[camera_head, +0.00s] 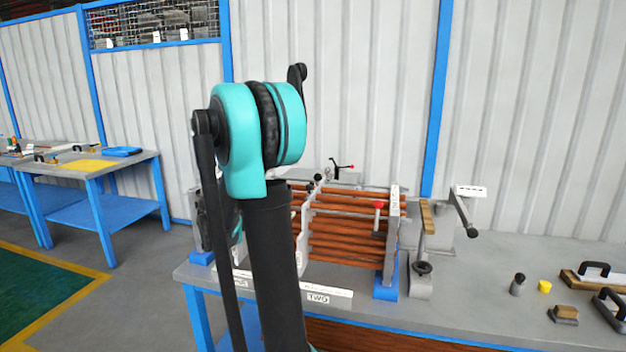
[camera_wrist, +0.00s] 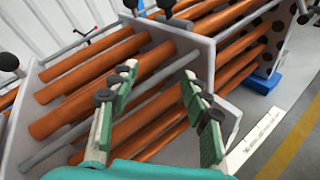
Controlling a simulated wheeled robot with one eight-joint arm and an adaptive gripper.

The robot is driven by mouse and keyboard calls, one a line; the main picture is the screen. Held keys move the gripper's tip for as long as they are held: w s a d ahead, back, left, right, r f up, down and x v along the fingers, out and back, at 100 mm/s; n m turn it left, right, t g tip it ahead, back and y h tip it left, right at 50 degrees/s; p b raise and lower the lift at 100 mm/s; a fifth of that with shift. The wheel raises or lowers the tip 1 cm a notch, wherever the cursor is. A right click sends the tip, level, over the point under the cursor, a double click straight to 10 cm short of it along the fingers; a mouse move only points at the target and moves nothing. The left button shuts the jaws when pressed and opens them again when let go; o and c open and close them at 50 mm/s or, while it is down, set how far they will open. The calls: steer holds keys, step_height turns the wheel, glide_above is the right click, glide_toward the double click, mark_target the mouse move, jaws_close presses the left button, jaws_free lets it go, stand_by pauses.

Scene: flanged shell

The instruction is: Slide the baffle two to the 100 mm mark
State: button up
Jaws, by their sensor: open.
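My gripper (camera_wrist: 160,74) is open in the wrist view, its two green-padded fingers apart in front of the copper tubes. A pale baffle plate (camera_wrist: 203,55) with black knobs on its top edge stands across the tubes just beyond and right of the fingertips; I see nothing between the fingers but tubes. A pale baffle plate (camera_head: 303,232) also shows in the head view, partly behind my arm. I cannot tell for certain which plate is baffle two. A strip with a "TWO" label (camera_head: 318,298) lies on the bench front.
Copper tubes (camera_head: 345,225) run to a right end plate (camera_head: 391,240) on a blue foot. A red-knobbed lever (camera_head: 378,205) stands before them. A crank fixture (camera_head: 462,212) and small loose parts stand on the grey bench (camera_head: 460,310) to the right. Another plate (camera_wrist: 25,120) is at the left.

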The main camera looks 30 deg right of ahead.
mark_target(315, 179)
steer(key=w+d+r+n+h, duration=0.1)
steer(key=w+r+n+h, duration=0.2)
steer(key=w+r, duration=0.15)
steer(key=d, duration=0.5)
steer(key=w+d, duration=0.1)
steer(key=d, duration=0.5)
steer(key=w+d, duration=0.1)
steer(key=d, duration=0.5)
steer(key=shift+d+r, duration=0.2)
steer(key=shift+d, duration=0.05)
jaws_close()
